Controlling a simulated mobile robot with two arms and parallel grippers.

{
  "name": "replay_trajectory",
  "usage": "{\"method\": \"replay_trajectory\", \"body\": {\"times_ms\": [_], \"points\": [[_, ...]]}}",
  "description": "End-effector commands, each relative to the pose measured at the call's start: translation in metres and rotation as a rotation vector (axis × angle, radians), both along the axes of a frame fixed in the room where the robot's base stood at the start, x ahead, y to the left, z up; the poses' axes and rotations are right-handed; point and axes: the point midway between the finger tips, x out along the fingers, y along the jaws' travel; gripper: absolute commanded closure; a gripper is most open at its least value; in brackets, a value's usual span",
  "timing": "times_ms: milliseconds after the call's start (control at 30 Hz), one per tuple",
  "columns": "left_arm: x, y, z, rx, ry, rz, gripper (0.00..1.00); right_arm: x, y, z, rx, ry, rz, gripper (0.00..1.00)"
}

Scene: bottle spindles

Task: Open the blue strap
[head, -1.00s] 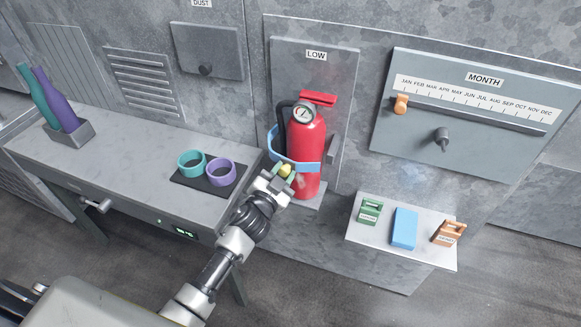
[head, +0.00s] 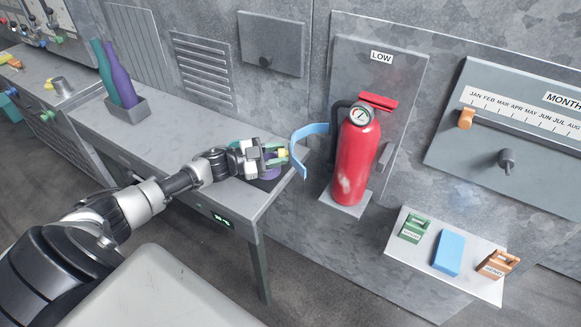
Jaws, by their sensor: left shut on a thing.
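The blue strap (head: 302,148) is swung out to the left of the red fire extinguisher (head: 357,160), and its curved band no longer crosses the extinguisher's front. My left gripper (head: 284,153) is at the strap's free end, shut on a small yellow piece (head: 283,152) there. The extinguisher stands upright on a small grey shelf (head: 345,204) against the back plate marked LOW. My right gripper is not in view.
A purple ring (head: 268,173) on a dark mat is partly hidden behind my left gripper on the grey bench (head: 160,137). A grey holder (head: 127,109) has two bottles. A low shelf (head: 421,262) holds green, blue and orange items.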

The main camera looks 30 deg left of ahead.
Motion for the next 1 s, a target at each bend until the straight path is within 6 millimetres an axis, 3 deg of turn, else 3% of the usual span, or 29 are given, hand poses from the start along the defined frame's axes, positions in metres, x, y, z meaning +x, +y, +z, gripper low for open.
{"method": "replay_trajectory", "body": {"times_ms": [33,233,800,833,933,1000], "points": [[0.004,0.009,0.000,0.004,-0.005,0.013,1.00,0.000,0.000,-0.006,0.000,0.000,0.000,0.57],[0.010,0.020,0.002,0.003,-0.005,0.015,1.00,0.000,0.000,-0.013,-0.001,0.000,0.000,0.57],[0.013,0.024,0.005,0.002,-0.007,0.017,1.00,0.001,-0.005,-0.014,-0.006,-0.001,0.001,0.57],[0.013,0.024,0.005,0.002,-0.007,0.017,0.62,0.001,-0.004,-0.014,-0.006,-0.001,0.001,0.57],[0.012,0.024,0.005,0.002,-0.008,0.015,0.47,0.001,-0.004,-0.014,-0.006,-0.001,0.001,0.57],[0.012,0.023,0.004,0.002,-0.006,0.013,0.43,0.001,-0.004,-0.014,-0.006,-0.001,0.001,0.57]]}}
